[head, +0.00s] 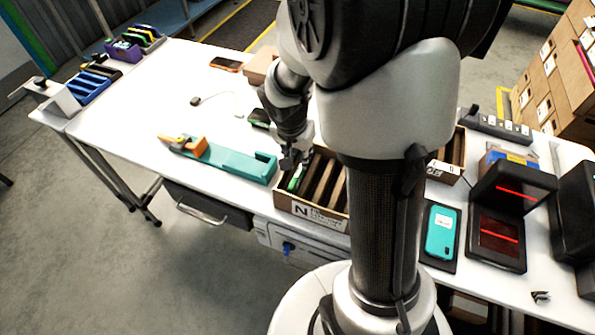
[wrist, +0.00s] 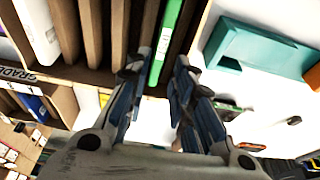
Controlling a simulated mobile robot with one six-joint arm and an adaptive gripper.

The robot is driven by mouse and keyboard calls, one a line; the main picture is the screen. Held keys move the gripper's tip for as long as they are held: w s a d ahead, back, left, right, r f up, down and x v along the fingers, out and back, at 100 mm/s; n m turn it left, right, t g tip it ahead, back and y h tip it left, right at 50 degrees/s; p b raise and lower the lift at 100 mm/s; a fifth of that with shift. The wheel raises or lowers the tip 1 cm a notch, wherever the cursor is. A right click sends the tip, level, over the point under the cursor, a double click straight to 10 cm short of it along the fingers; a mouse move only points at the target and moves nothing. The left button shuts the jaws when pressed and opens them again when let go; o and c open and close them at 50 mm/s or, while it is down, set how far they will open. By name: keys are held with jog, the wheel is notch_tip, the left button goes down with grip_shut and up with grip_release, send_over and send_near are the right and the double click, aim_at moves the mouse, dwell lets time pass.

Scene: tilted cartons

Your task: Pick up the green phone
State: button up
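The green phone (head: 296,178) stands on edge in the left-end slot of a divided brown carton (head: 335,226) in the head view. In the wrist view the green phone (wrist: 167,38) shows as a narrow green strip beside brown dividers. My gripper (head: 290,158) is above that end of the carton. In the wrist view my gripper (wrist: 161,68) is open, with its fingertips apart and the near end of the phone in the gap between them. I cannot tell whether either finger touches it. The lower part of the phone is hidden in the slot.
A teal phone (head: 440,232) rests on a dark pad at right, next to a scanner (head: 499,235) with red lines. Another carton (head: 449,160) stands behind my arm. The table's left-middle is mostly clear.

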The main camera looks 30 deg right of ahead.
aim_at(300, 167)
jog(key=x, duration=0.2)
jog(key=b+x, duration=0.1)
jog(key=x, duration=0.1)
jog(key=b+x, duration=0.1)
jog(key=shift+s+a+f, duration=0.2)
jog(key=shift+f, duration=0.3)
jog(key=shift+r, duration=0.15)
grip_shut()
